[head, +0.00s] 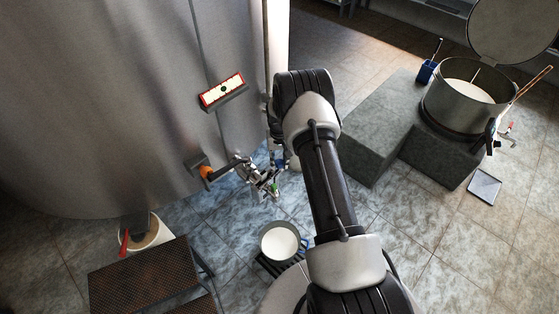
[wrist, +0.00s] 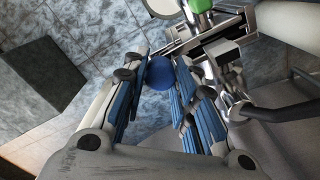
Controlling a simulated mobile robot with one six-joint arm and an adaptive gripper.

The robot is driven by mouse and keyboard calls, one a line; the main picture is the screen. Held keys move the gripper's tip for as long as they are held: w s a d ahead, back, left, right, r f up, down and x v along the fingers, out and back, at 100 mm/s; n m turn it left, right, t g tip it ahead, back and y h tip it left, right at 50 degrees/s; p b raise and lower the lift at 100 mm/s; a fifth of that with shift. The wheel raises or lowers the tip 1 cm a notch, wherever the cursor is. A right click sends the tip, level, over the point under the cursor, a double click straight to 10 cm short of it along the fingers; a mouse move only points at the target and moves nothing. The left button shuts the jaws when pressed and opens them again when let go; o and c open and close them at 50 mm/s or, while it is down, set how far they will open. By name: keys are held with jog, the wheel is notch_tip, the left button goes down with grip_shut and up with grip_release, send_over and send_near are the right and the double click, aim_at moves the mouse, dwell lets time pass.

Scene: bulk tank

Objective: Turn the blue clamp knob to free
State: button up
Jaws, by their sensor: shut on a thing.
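The blue clamp knob (wrist: 161,74) is a round blue piece beside a metal clamp and fitting in the wrist view. My gripper (wrist: 160,64) has its blue-padded fingers on both sides of the knob, shut on it near the fingertips. The metal clamp and valve fitting (head: 256,176) stands out from the tank at its lower right in the head view. There my arm partly hides the gripper, and the knob is too small to make out surely. A green part (wrist: 201,5) shows just beyond the clamp in the wrist view.
The large steel tank (head: 110,90) fills the left, with an orange-marked fitting (head: 207,172) and a red-framed gauge (head: 222,91). A pail of white liquid (head: 280,241) stands on the floor below. A grated step (head: 140,280) is lower left; grey blocks (head: 375,125) are right.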

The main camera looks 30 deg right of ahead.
aim_at(279, 162)
jog(key=n+b, duration=0.1)
jog(key=n, duration=0.2)
jog(key=shift+f+n+b, duration=0.1)
jog(key=shift+n+b, duration=0.2)
jog(key=shift+n, duration=0.1)
jog(key=n+b, duration=0.1)
jog(key=n, duration=0.3)
jog(key=shift+n, duration=0.3)
jog(key=n+b, duration=0.1)
jog(key=n, duration=0.3)
jog(key=shift+n, duration=2.4)
jog(key=o, duration=1.1)
notch_tip(279, 162, up, 12)
jog(key=shift+r, duration=0.1)
